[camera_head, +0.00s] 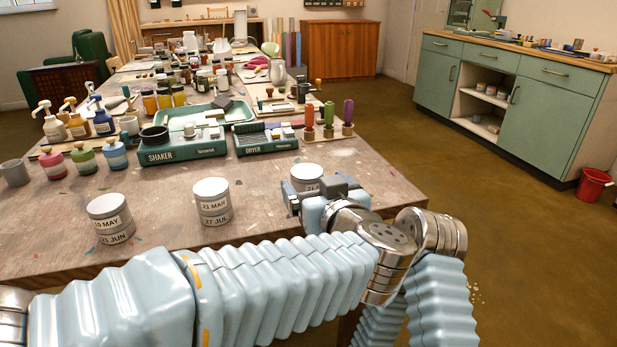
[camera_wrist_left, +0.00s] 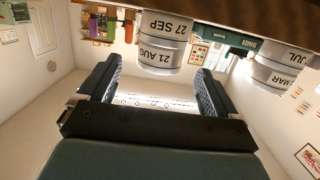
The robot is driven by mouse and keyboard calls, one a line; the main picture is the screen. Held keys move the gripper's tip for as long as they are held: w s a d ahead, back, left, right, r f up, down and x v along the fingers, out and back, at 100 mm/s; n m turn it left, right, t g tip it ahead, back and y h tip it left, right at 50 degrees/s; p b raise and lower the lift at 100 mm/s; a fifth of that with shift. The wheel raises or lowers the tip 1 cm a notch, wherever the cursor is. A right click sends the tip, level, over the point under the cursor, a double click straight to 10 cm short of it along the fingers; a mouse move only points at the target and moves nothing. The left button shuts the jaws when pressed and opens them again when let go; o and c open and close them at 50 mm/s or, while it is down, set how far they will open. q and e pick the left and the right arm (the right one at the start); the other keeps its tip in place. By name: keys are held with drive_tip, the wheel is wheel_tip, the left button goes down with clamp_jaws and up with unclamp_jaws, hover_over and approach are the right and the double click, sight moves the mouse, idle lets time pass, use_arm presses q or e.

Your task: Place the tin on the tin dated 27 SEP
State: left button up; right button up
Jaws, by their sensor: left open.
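A pale tin labelled 21 AUG (camera_wrist_left: 160,52) sits on the tin dated 27 SEP (camera_wrist_left: 166,26) in the left wrist view, which is upside down. In the head view the top of this stack (camera_head: 306,171) shows at the table's front right, and my left gripper hides its lower part. My left gripper (camera_head: 318,193) is open at the near side of the stack. In the left wrist view its two fingers (camera_wrist_left: 160,72) stand apart, one to each side of the 21 AUG tin, with gaps. My right gripper is not in view.
A stack of 21 MAR on 27 JUL (camera_head: 212,201) stands left of my gripper, and one of 10 MAY on 21 JUN (camera_head: 110,218) farther left. Behind are the SHAKER tray (camera_head: 180,152), the DRYER tray (camera_head: 267,143) and upright coloured-handled tools (camera_head: 329,115). Bare table (camera_head: 160,200) lies between the stacks.

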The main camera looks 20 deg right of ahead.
use_arm(q)
drive_tip(key=s+r, duration=0.1)
drive_tip(key=s, duration=0.5)
drive_tip(key=shift+s, duration=0.25)
drive_tip(key=shift+d, duration=0.1)
